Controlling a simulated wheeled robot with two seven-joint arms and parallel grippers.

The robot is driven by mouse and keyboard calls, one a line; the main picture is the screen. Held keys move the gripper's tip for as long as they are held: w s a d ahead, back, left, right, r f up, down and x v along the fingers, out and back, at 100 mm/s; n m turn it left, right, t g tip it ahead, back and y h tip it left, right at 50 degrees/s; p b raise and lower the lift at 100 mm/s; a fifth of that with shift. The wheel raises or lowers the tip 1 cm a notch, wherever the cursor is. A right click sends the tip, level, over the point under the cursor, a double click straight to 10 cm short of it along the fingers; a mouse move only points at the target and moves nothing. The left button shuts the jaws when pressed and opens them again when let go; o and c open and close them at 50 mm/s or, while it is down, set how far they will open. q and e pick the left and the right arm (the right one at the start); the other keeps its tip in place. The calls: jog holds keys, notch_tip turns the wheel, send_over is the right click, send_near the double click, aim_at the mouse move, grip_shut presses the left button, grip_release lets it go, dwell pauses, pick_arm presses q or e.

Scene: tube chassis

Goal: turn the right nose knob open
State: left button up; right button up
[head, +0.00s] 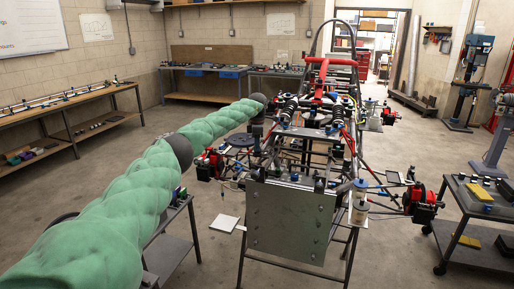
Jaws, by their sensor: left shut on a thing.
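The tube chassis (315,151) stands in the middle of the head view, with its nose and a grey front plate (290,222) toward me. My green left arm comes in from the left and bends down at a dark wrist. My left gripper (257,153) points down at the picture-left side of the nose, just above the plate's upper left corner. It is shut on a small part there, which appears to be the right nose knob; the fingers and dark parts around it hide the knob's shape and its turn angle. My right gripper is not in view.
Red-hubbed corner assemblies stick out at left (209,163) and right (421,203). A cart (478,222) with yellow items stands at right. Workbenches (70,105) line the left wall. A white sheet (222,223) lies on the floor left of the plate.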

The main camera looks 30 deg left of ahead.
pick_arm(q)
jog(key=n, duration=0.3)
jog(key=shift+b, duration=0.3)
jog(key=n, duration=0.2)
jog(key=shift+r+n, duration=0.1)
jog(key=shift+n, duration=0.2)
jog(key=n, duration=0.2)
jog(key=shift+n+b, duration=0.35)
jog(key=shift+n, duration=0.05)
jog(key=n, duration=0.4)
jog(key=shift+n, duration=0.4)
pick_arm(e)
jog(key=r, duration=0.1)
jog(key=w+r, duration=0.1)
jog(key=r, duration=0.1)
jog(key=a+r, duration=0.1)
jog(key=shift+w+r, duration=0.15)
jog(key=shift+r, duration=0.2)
pick_arm(q)
jog(key=shift+r, duration=0.1)
jog(key=o, duration=1)
jog(key=shift+c, duration=0.2)
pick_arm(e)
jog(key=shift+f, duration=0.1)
